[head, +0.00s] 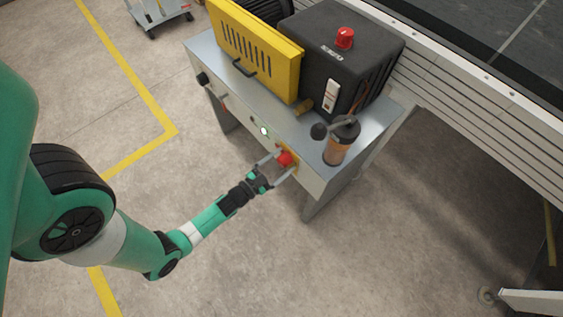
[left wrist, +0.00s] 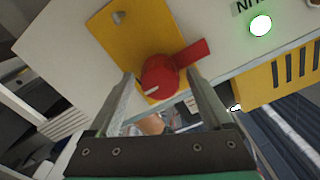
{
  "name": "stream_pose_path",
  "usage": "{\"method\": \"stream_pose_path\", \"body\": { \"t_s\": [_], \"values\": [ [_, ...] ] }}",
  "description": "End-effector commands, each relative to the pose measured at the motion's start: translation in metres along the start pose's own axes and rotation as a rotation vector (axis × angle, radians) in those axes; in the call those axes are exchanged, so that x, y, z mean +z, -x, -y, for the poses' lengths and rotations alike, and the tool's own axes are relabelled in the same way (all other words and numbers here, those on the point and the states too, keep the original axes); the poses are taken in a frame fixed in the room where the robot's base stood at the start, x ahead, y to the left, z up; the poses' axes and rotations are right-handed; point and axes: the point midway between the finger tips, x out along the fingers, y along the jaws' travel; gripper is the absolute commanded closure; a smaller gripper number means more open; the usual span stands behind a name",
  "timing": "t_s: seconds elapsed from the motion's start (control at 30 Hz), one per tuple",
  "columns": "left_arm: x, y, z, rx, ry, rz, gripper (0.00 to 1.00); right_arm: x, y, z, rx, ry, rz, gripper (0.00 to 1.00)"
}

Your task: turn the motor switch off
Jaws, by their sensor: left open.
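The red rotary switch (head: 285,159) sits on a yellow plate on the front panel of the grey machine cabinet. In the left wrist view its round red knob (left wrist: 160,77), with a white mark, has a red lever pointing up and to the right across the edge of the yellow plate (left wrist: 128,35). My left gripper (head: 284,164) is open, with one finger on each side of the knob. It also shows in the left wrist view (left wrist: 163,80). I cannot tell whether either finger touches the knob. My right gripper is not in view.
A lit green lamp (head: 264,131) and a black knob (head: 202,78) are on the same panel. A jar with orange contents (head: 338,146) and a black-ball lever (head: 319,131) stand close above the switch. A red button (head: 345,37) tops the black box. Floor in front is clear.

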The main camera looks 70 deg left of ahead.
Motion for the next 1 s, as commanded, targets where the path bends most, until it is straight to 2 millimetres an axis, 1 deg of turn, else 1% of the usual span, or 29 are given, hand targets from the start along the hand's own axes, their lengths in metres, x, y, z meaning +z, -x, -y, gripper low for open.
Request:
{"method": "stream_pose_path", "body": {
  "t_s": [0.2,0.27,0.3,0.37,0.5,0.57,0.6,0.67,1.0],
  "values": [
    [-0.0004,-0.0005,0.0003,0.000,-0.001,0.000,0.16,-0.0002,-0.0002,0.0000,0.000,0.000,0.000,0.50],
    [-0.0003,-0.0004,0.0003,0.000,-0.001,0.000,0.27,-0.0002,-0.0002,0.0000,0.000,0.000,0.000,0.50],
    [-0.0003,-0.0003,0.0003,0.000,-0.001,0.000,0.34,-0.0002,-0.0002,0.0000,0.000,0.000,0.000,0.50],
    [-0.0003,-0.0002,0.0003,0.000,-0.001,0.000,0.45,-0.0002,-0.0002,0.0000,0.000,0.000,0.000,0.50],
    [-0.0002,-0.0001,0.0002,0.000,-0.001,0.000,0.70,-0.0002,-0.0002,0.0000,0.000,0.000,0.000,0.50],
    [-0.0002,-0.0001,0.0002,0.000,-0.001,0.000,0.81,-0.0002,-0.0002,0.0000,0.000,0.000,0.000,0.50],
    [-0.0002,-0.0001,0.0002,0.000,-0.001,0.000,0.88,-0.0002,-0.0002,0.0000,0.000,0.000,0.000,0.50],
    [-0.0001,0.0000,0.0002,0.000,-0.001,0.000,0.99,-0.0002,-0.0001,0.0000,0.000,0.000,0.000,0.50],
    [-0.0003,0.0000,0.0005,0.000,0.038,0.001,1.00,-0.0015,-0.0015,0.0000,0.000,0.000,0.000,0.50]
  ]
}}
